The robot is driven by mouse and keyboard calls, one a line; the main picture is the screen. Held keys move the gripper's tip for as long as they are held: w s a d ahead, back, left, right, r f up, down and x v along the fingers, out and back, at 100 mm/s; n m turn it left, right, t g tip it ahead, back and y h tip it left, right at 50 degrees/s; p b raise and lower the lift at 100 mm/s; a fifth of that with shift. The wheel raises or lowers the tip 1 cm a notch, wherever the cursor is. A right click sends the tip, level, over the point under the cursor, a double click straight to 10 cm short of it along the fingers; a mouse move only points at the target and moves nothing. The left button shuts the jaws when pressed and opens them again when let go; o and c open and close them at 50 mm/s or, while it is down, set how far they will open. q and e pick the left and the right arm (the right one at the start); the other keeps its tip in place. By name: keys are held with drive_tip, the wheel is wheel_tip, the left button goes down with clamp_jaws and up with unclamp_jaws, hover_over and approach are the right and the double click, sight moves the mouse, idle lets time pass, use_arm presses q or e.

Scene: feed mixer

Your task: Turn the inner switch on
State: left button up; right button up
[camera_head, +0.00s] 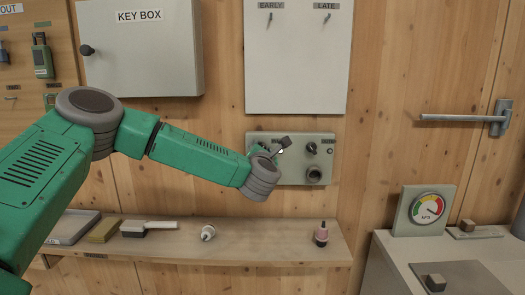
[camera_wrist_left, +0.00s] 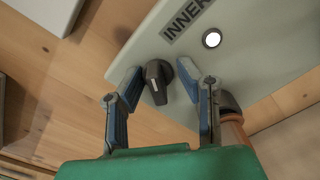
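The grey switch panel (camera_head: 296,178) is on the wooden wall in the head view, its left part covered by my left wrist. In the left wrist view the panel (camera_wrist_left: 262,50) carries an "INNER" label (camera_wrist_left: 187,19), a lit white round lamp (camera_wrist_left: 211,39) and a black rotary switch (camera_wrist_left: 157,80) with a pale pointer line. My left gripper (camera_wrist_left: 160,77) is open, one blue-padded finger on each side of this switch, with gaps visible. In the head view my left gripper (camera_head: 280,146) is mostly hidden by its own wrist. My right gripper is not in view.
The panel also has a dark knob (camera_head: 312,148) and a round socket (camera_head: 314,173). A dark round fitting (camera_wrist_left: 229,103) is close behind the right finger. A shelf (camera_head: 265,250) with small items runs below; a key box (camera_head: 150,60) hangs upper left.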

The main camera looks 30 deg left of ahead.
use_arm(q)
drive_tip(key=shift+s, duration=0.2)
drive_tip(key=v, duration=1.1)
drive_tip(key=shift+s+d, duration=0.2)
drive_tip(key=shift+d, duration=0.1)
drive_tip(key=shift+f, duration=0.15)
